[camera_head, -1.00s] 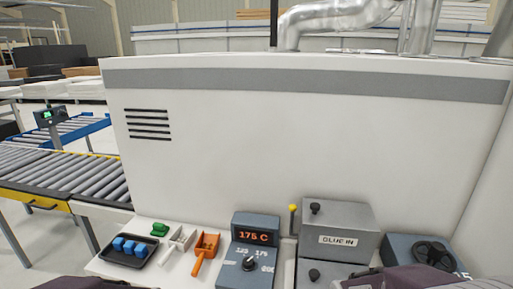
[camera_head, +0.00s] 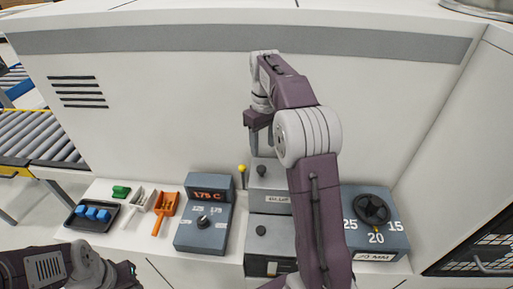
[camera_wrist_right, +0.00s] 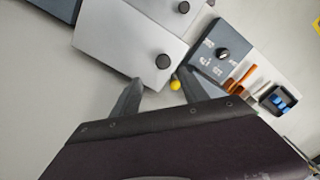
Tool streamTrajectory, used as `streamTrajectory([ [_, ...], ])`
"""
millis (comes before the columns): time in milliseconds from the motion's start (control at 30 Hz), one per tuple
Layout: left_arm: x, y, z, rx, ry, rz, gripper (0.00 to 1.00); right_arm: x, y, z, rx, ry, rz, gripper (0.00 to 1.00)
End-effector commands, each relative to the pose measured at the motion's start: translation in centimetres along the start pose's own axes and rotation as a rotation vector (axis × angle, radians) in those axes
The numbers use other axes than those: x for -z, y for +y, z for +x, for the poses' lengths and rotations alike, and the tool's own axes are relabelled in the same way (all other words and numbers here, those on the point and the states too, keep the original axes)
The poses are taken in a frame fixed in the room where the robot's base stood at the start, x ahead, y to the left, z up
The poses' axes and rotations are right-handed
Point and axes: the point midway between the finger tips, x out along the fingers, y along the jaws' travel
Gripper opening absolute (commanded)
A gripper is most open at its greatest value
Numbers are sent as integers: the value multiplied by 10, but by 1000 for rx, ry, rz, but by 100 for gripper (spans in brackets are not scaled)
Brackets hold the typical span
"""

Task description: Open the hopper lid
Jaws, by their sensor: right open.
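The hopper is the grey box (camera_head: 270,203) with a partly hidden label, which reads GLUE IN in the earlier view. Its flat lid shows in the right wrist view (camera_wrist_right: 125,40) and lies shut, with a black knob (camera_head: 261,170) on it. That knob is also in the wrist view (camera_wrist_right: 163,61), just beyond the fingertips. My right gripper (camera_head: 262,148) is open and empty above the back of the lid; its two fingers (camera_wrist_right: 158,80) are spread, apart from the knob. My left arm is at the lower left; its gripper jaws are not clear.
A yellow ball-topped lever (camera_head: 242,169) stands left of the hopper, close to a right finger in the wrist view. A second knobbed grey box (camera_head: 270,232) is in front. A temperature panel (camera_head: 203,222) and a dial box (camera_head: 375,238) flank them. The white wall (camera_head: 180,110) rises behind.

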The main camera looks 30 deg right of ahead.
Motion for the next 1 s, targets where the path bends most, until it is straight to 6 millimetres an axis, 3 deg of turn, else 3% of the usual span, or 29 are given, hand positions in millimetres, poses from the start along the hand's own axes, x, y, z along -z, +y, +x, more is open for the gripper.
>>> streamTrajectory([
  [167,-1,0,2,0,-1,0,36,0,0,6,0,2,2,52],
  [600,0,0,-7,0,-1,0,36,0,0,82,0,2,2,52],
  [933,0,0,-7,0,-1,0,36,0,0,91,-2,5,2,52],
  [1000,0,0,-7,0,-1,0,36,0,0,91,-2,5,2,35],
])
